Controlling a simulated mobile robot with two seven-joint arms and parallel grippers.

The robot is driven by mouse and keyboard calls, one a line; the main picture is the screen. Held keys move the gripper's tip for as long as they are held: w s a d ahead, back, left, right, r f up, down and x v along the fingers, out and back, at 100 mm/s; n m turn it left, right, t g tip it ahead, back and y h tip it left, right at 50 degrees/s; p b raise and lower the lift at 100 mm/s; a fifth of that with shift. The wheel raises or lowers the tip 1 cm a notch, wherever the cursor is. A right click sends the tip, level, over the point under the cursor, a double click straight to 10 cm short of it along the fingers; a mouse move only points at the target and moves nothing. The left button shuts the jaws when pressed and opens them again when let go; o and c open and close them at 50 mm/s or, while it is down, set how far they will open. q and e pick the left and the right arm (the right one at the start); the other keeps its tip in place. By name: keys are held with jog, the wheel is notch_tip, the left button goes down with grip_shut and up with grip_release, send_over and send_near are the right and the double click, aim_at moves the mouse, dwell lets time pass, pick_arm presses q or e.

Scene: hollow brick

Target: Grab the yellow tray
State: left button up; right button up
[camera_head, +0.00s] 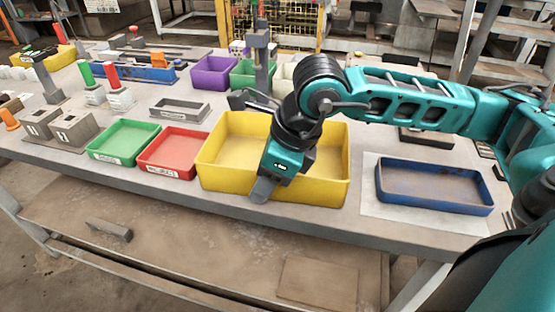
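The yellow tray (222,183) is a deep rectangular bin near the front edge of the workbench, in the middle of the view. Its inside looks empty where it shows. My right gripper (264,188) comes in from the right and hangs over the tray. A grey finger overlaps the tray's near wall. I cannot tell whether it touches the wall, and the other finger is not clear. The wrist and gripper hide part of the tray's middle and far rim. My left gripper is not in view.
A red tray (152,163) and a green tray (110,150) stand left of the yellow one. A blue tray (434,200) lies on a pale sheet at right. A dark upright stand (262,72) and a purple bin (200,76) are behind. The bench's front edge (160,194) is close.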

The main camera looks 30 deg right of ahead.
grip_shut()
dwell(0.5)
jog(key=shift+r, duration=0.15)
